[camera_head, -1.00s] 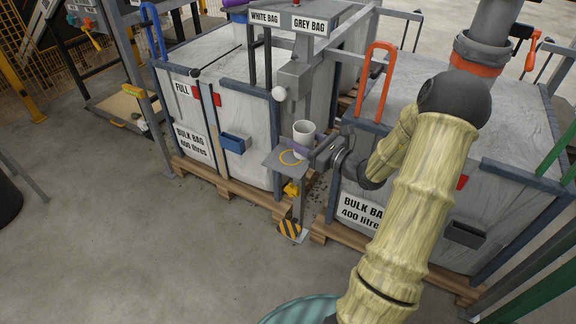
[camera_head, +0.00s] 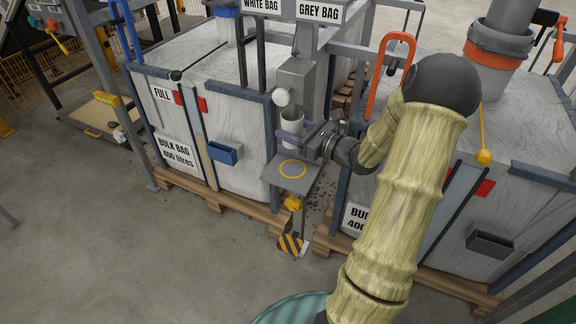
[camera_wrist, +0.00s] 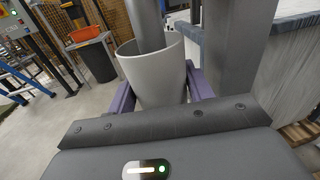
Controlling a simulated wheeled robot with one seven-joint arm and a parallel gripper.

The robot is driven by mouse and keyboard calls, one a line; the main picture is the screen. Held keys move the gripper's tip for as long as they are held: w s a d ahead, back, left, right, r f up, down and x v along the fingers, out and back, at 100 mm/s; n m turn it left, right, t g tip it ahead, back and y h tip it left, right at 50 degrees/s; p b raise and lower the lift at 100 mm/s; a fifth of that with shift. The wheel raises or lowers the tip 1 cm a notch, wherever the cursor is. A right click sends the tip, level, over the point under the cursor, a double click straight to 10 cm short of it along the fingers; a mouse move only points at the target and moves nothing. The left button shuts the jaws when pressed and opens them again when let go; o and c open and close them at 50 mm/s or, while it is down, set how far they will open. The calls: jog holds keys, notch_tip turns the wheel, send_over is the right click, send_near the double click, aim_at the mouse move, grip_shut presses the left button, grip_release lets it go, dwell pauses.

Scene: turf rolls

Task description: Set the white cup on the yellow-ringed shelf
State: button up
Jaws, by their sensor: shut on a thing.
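The white cup (camera_head: 293,131) is upright between the purple fingers of my gripper (camera_head: 290,138), which is shut on it. In the head view the cup is just under a grey spout, above and behind the ring of the yellow-ringed shelf (camera_head: 281,181). The shelf is a small grey plate, and its ring is empty. In the wrist view the cup (camera_wrist: 158,79) fills the middle, with a purple finger of my gripper (camera_wrist: 160,88) on each side. The spout's grey tube overlaps its mouth; the cup's contents are hidden.
The grey dispenser (camera_head: 295,78) with a white knob (camera_head: 281,97) stands right over the cup. White bulk bags in frames stand left (camera_head: 240,140) and right (camera_head: 460,190). A blue box (camera_head: 222,153) hangs on the left one. The floor at front left is clear.

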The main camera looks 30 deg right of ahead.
jog(key=shift+s+a, duration=0.15)
jog(key=shift+s, duration=0.1)
jog(key=b, duration=0.3)
send_over(292, 170)
notch_tip(292, 170, down, 6)
jog(key=shift+f, duration=0.1)
jog(key=shift+f+b, duration=0.65)
jog(key=shift+f, duration=1.2)
jog(key=shift+f, duration=0.1)
jog(key=o, duration=1)
jog(key=shift+s, duration=0.1)
jog(key=p+v, duration=0.3)
jog(key=v, duration=0.8)
jog(key=shift+s, duration=0.35)
